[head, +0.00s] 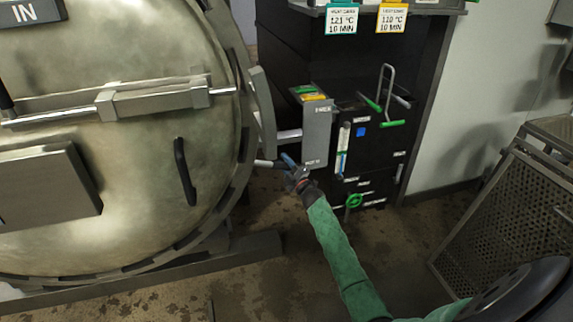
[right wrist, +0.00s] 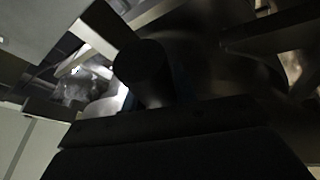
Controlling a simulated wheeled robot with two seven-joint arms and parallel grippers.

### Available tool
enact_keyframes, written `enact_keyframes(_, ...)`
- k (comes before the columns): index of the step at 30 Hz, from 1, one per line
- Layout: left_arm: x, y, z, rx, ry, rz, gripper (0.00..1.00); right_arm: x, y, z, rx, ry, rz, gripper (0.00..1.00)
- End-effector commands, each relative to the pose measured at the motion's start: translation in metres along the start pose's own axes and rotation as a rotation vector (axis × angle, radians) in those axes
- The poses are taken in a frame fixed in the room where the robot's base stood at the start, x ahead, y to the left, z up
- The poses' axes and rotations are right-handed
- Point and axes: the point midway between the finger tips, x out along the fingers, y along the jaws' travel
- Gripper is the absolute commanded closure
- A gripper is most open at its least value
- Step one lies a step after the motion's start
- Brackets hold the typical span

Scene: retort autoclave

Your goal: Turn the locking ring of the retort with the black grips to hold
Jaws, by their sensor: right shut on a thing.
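The retort's big round metal door (head: 120,150) fills the left of the head view, with the notched locking ring (head: 238,165) around its rim. A black grip (head: 185,172) stands upright on the door's lower right. My right gripper (head: 291,170) is right of the ring's edge, shut on a short bar (head: 266,163) that points left toward the ring. In the right wrist view a dark round-ended bar (right wrist: 145,65) rises close in front of the gripper; the picture is too dark to show its fixing. My left gripper is not in view.
A grey plate with small labels (head: 316,130) stands just above my right gripper. Behind it is a black cabinet (head: 350,60) with a green valve wheel (head: 354,200). A perforated metal basket (head: 510,210) stands at the right. Wet floor between is open.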

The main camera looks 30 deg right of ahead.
Motion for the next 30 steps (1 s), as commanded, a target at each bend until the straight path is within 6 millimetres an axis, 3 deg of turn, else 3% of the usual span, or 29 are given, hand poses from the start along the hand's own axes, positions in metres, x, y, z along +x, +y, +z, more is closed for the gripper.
enact_keyframes(1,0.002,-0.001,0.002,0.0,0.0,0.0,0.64,-0.007,-0.017,-0.004,0.01,-0.001,-0.018,1.0)
enact_keyframes(8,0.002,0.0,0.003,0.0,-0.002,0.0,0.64,-0.008,-0.021,-0.004,0.013,-0.001,-0.022,1.0)
enact_keyframes(9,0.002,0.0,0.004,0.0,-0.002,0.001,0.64,-0.008,-0.021,-0.004,0.013,-0.001,-0.022,0.7)
enact_keyframes(12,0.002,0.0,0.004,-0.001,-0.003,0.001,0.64,-0.008,-0.021,-0.004,0.013,-0.001,-0.022,0.51)
enact_keyframes(25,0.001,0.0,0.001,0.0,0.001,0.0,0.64,-0.007,-0.015,-0.002,0.008,-0.002,-0.016,0.51)
enact_keyframes(30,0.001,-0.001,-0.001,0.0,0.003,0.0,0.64,-0.021,-0.015,-0.001,0.007,-0.003,-0.017,0.51)
